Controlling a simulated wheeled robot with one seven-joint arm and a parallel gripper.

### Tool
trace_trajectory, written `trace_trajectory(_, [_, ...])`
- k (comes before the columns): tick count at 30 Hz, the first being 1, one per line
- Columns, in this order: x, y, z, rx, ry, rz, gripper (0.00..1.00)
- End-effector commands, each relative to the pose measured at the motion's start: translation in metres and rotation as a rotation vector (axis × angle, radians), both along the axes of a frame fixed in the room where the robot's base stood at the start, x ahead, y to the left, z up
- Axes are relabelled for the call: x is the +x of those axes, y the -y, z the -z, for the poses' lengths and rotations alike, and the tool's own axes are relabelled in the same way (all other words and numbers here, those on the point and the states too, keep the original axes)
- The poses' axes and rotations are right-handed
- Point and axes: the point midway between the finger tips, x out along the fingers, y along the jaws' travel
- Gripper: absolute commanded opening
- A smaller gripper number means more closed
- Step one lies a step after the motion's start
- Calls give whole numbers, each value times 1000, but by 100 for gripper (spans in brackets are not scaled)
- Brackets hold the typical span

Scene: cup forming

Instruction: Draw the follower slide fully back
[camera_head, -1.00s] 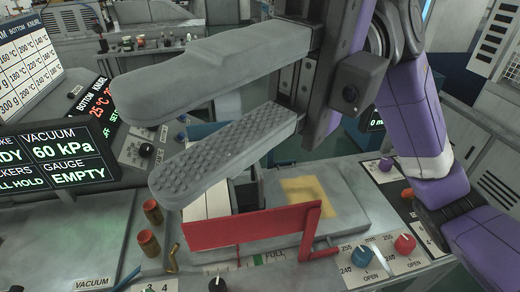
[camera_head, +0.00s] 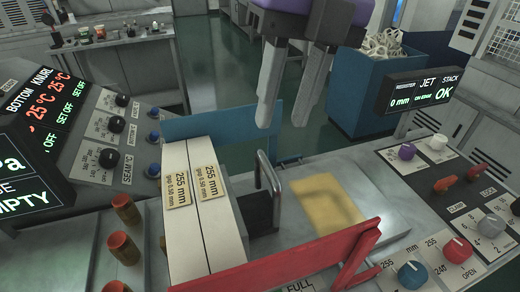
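A dark block with an upright metal loop handle (camera_head: 268,178) stands in the magazine, just right of the white blank stack; it looks like the follower slide. The white stack (camera_head: 215,230) carries two yellow "255 mm" labels and sits between a blue rear wall (camera_head: 205,124) and a red front wall (camera_head: 290,268). My gripper (camera_head: 284,120) hangs above and behind the handle, pointing down. Its two grey fingers are apart with nothing between them, and it does not touch the handle. The lower part of the block is hidden by the red wall.
A flat bed with a yellow patch (camera_head: 325,203) lies right of the handle. Knob panels (camera_head: 455,250) stand at the right, orange posts (camera_head: 125,210) at the left. A blue bin (camera_head: 375,95) is behind.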

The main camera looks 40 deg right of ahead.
Motion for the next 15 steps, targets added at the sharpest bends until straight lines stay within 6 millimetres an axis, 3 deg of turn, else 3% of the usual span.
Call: trace_trajectory(15, [3,-14,66,4,-2,-5,34])
